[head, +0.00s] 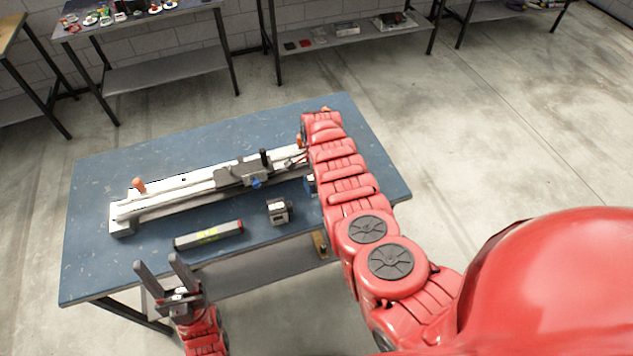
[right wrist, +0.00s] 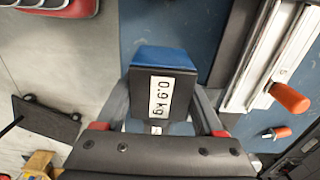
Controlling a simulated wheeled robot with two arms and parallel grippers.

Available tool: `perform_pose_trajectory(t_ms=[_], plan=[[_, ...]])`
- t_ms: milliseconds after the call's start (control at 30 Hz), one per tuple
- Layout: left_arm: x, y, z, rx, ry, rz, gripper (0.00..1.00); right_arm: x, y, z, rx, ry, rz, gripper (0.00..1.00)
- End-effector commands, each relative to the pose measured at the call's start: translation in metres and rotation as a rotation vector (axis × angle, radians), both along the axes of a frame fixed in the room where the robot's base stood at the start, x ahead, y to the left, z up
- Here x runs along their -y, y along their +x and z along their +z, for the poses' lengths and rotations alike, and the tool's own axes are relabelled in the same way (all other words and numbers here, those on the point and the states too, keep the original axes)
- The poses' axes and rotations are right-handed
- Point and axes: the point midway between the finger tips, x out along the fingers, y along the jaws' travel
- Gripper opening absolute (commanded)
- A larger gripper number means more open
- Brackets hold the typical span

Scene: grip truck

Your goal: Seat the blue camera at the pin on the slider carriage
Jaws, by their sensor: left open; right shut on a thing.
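The blue camera (right wrist: 165,58), a block with a dark face labelled 0.9 kg, is between the fingers of my right gripper (right wrist: 160,100), which is shut on it. In the head view only a sliver of the blue camera (head: 310,184) shows beside my right arm, which hides that gripper. The slider carriage (head: 236,175) is a dark plate on a long white rail (head: 165,202), left of the held camera. A dark upright piece stands at the carriage's right end; I cannot tell if it is the pin. My left gripper (head: 165,268) is open and empty at the table's front edge.
Orange knobs (head: 138,185) stand at the rail's ends. The table's left front is clear.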

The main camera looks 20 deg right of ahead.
Motion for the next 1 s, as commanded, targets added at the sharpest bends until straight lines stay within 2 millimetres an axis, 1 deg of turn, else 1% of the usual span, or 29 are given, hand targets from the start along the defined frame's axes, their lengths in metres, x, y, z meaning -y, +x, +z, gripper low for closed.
perform_pose_trajectory(t_ms=[33, 600, 1000], plan=[[0.0, 0.0, 0.007, 0.0, 0.0, 0.0, 0.5, 0.0, 0.001, 0.008, 0.003, 0.0, 0.0, 0.4], [0.0, 0.0, 0.038, 0.0, 0.0, 0.0, 0.5, -0.001, 0.001, 0.04, 0.003, 0.0, 0.001, 0.4], [0.0, 0.0, 0.054, 0.0, 0.0, 0.0, 0.5, 0.0, 0.001, 0.062, 0.003, 0.0, 0.001, 0.4]])
